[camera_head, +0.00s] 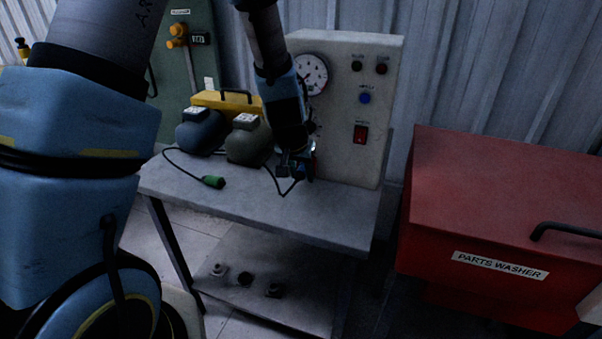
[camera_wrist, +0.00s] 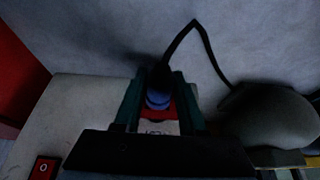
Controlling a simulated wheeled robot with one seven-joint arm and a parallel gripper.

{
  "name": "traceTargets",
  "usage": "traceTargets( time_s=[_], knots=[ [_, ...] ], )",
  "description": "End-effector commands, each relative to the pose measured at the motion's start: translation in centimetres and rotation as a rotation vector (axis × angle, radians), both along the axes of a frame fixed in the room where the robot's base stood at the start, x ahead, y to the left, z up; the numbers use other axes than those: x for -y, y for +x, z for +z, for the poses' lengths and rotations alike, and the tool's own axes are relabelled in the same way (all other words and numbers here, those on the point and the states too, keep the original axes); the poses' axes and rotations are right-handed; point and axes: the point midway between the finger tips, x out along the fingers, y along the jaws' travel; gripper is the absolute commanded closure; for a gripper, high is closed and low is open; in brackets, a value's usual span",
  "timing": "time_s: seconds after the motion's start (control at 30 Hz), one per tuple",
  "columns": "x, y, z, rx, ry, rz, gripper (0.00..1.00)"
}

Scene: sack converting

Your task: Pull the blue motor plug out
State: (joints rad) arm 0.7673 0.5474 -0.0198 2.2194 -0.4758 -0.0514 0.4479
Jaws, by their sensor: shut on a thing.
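The blue plug (camera_wrist: 157,99) sits between the two fingers of my gripper (camera_wrist: 158,104) in the wrist view. My gripper is shut on it. A black cable (camera_wrist: 179,40) runs from the plug to the rounded olive motor (camera_wrist: 272,116). A red part and a white label (camera_wrist: 158,128) show just beyond the plug, close to the test panel; I cannot tell whether the plug is still seated. In the head view my gripper (camera_head: 297,166) is low in front of the panel (camera_head: 349,150), just above the bench, and mostly hides the plug.
The bench (camera_head: 310,217) carries the olive motor (camera_head: 248,145), a dark blue motor (camera_head: 199,134) and a green plug (camera_head: 213,182) lying loose on its cable. The panel has a gauge (camera_head: 311,74) and a red switch (camera_head: 360,134). A red parts washer (camera_head: 500,200) stands right. The bench front is clear.

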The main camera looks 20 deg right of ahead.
Motion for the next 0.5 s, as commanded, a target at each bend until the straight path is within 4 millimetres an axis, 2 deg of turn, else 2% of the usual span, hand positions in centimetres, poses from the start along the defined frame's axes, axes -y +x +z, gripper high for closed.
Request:
traceTargets(
  time_s=[0.5],
  knots=[
    [-0.43,-0.45,-0.05,0.000,0.000,0.000,1.00]
  ],
)
